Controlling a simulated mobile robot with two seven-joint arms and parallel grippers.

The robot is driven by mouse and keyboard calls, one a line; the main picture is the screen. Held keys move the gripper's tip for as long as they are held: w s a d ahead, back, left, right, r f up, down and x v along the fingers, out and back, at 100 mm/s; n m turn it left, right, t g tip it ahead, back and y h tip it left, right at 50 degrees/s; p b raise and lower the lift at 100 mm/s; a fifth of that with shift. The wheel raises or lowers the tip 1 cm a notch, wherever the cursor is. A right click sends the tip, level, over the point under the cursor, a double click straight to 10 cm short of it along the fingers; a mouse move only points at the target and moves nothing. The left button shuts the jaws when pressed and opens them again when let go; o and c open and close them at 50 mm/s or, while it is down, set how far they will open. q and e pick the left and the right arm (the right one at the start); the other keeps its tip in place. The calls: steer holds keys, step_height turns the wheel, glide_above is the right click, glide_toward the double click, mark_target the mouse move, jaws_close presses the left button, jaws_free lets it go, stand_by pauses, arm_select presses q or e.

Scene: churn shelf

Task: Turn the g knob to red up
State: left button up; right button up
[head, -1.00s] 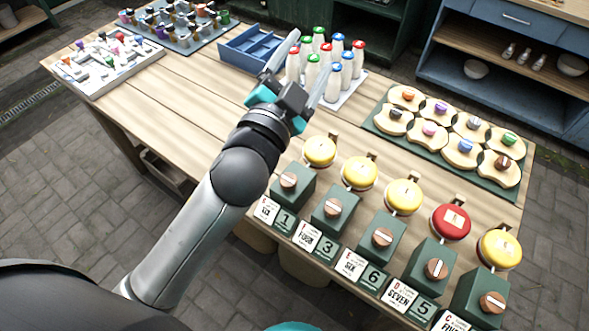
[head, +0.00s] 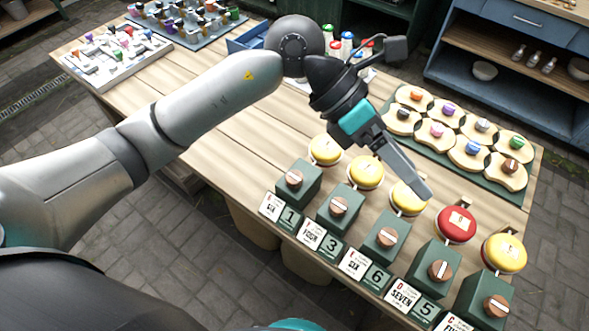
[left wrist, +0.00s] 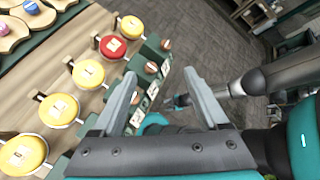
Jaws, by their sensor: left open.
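A row of green boxes with round wooden knobs, each with a pale stripe, stands along the table's front edge: first (head: 294,178), second (head: 338,206), third (head: 387,236), fourth (head: 440,271) and last (head: 496,305). Behind the fourth is a red disc (head: 456,225); the other discs are yellow, as the first one (head: 324,150). I cannot make out a g on the cards. My left gripper (head: 415,190) is open and empty above the third yellow disc, partly covering it. Its spread fingers (left wrist: 163,95) show in the left wrist view. My right gripper is not clearly seen.
A green board with wooden pads and coloured knobs (head: 462,148) lies behind the discs. Capped bottles (head: 347,45) stand partly hidden behind my left arm. A white tray of small pieces (head: 115,50) is at the back left.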

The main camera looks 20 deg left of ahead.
arm_select(q)
steer(key=w+a+f+t+y, duration=0.1)
steer(key=w+a+f+y, duration=0.3)
steer(key=a, duration=0.4)
steer(key=t+y, duration=0.1)
steer(key=y, duration=0.6)
glide_above(294, 177)
step_height(294, 177, down, 15)
steer(key=shift+c, duration=0.3)
jaws_close()
